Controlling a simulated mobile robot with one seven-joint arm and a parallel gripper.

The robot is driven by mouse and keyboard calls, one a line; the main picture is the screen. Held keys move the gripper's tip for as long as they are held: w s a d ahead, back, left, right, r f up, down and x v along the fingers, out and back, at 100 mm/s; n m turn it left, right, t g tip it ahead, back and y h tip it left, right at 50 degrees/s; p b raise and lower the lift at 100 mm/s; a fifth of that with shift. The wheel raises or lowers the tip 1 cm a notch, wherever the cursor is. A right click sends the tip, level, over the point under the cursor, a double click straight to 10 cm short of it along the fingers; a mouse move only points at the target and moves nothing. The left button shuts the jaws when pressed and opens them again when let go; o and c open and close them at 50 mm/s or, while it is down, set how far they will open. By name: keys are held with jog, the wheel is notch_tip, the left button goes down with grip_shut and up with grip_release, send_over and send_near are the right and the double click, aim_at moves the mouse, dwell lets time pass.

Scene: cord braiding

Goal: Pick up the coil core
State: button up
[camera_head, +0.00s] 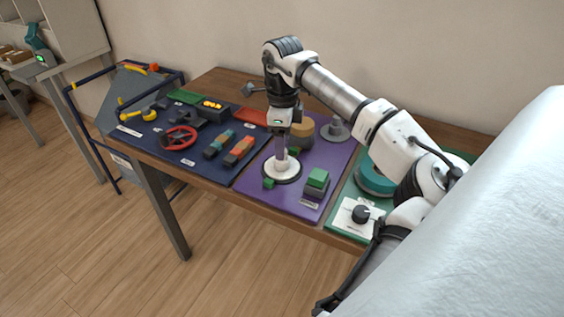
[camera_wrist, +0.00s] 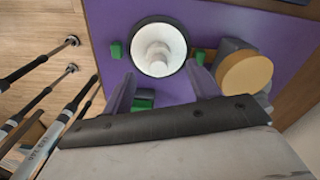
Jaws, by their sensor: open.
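A white round dish with a dark rim and a pale upright post in its middle, which I take to be the coil core (camera_head: 281,168), stands on the purple board (camera_head: 318,152). It also shows at the top of the wrist view (camera_wrist: 155,53). My gripper (camera_wrist: 162,88) is open, its two fingers apart with nothing between them. In the head view my arm reaches down over the post, and the exact gap between fingers and post is hard to tell.
Small green blocks (camera_wrist: 117,50) sit close beside the dish. A tan-topped round piece (camera_wrist: 247,73) stands behind it, and a green-topped block (camera_head: 317,179) is at the front right.

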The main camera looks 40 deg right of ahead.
aim_at(287, 169)
notch_tip(287, 169, down, 4)
jog(key=shift+a+f+p, duration=0.1)
jog(key=shift+f+p, duration=0.1)
jog(key=shift+p, duration=0.25)
jog(key=shift+c, duration=0.5)
jog(key=c, duration=0.9)
